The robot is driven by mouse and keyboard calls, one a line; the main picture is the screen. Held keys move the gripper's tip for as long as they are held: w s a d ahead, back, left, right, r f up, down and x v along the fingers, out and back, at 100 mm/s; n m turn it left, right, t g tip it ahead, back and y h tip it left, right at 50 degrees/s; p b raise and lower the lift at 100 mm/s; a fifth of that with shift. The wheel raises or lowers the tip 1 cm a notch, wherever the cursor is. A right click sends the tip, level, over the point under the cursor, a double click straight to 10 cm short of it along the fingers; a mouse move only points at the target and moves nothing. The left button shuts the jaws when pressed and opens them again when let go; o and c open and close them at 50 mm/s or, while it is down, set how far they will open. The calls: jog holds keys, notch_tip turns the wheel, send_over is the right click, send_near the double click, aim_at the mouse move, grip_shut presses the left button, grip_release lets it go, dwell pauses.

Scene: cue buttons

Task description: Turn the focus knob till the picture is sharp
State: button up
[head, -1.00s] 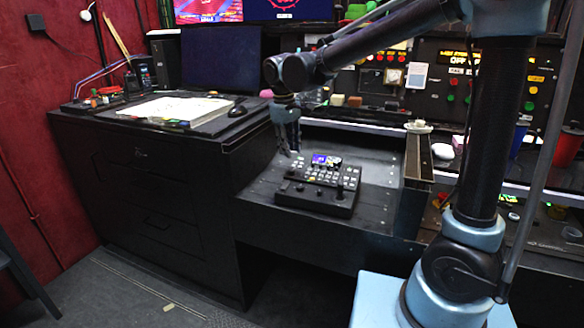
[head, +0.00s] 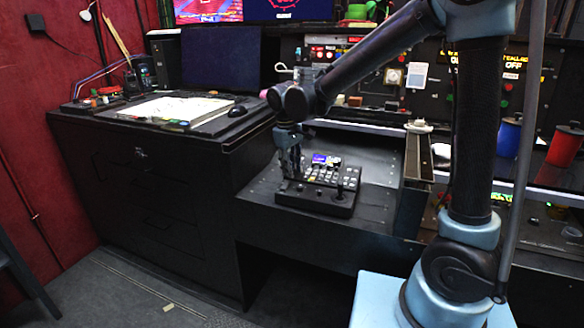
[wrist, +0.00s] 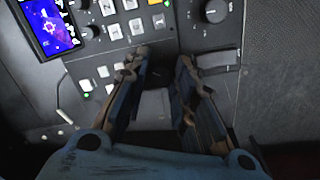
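The black control panel (head: 318,203) sits on the dark desk, with rows of pale buttons. Its small screen (head: 325,159) glows blue and purple; in the wrist view the screen (wrist: 50,22) shows a pale shape on blue, partly cut off. A round black knob (wrist: 215,10) lies to the upper right in the wrist view, and a smaller knob (wrist: 90,31) is beside the screen. I cannot tell which is the focus knob. My gripper (wrist: 164,62) is open over the panel; its fingers are apart, with a dark patch between them. It also shows in the head view (head: 291,174), at the panel's left end.
A black cabinet (head: 150,210) with papers and a mouse (head: 238,111) on top stands to the left. A raised dark divider (head: 412,180) stands right of the panel. A blue cup (head: 507,137) and a red cup (head: 565,147) are farther right. Bare desk lies around the panel.

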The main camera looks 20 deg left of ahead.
grip_shut()
jog(key=shift+n, duration=0.9)
jog(key=shift+w, duration=0.1)
jog(key=shift+o, duration=1.7)
grip_release()
jog(key=shift+r, duration=0.15)
notch_tip(320, 180, up, 12)
jog(key=s, duration=0.1)
jog(key=shift+s+a+f, duration=0.2)
jog(key=shift+a, duration=0.2)
